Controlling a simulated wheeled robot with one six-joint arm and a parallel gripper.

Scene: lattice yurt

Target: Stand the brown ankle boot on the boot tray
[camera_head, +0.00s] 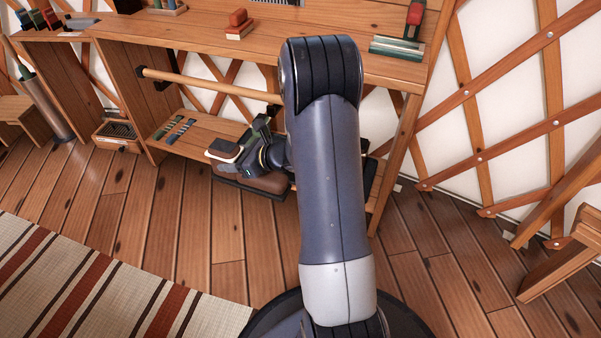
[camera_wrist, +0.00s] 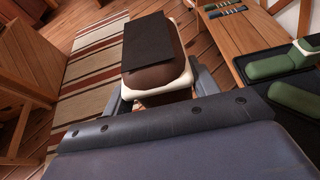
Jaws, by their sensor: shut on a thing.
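The brown ankle boot (camera_head: 265,183) is partly hidden behind my gripper and arm in the head view, low in front of the bench shelf. In the wrist view, the boot (camera_wrist: 158,77) sits between the two jaws, with a dark flat part, brown sides and a cream band. I cannot tell its exact tilt. My gripper (camera_head: 236,167) is shut on it; it also shows in the wrist view (camera_wrist: 160,95). The black boot tray (camera_wrist: 246,74) is at the right of the wrist view, apart from the boot, with green footwear (camera_wrist: 275,66) on it. My arm hides most of the tray in the head view.
The wooden low shelf (camera_head: 160,134) holds several small striped items. A wooden rail (camera_head: 210,86) runs above it, under the bench top (camera_head: 200,30). The striped rug (camera_head: 100,285) and open floor lie in front. A lattice wall (camera_head: 500,100) stands at the right.

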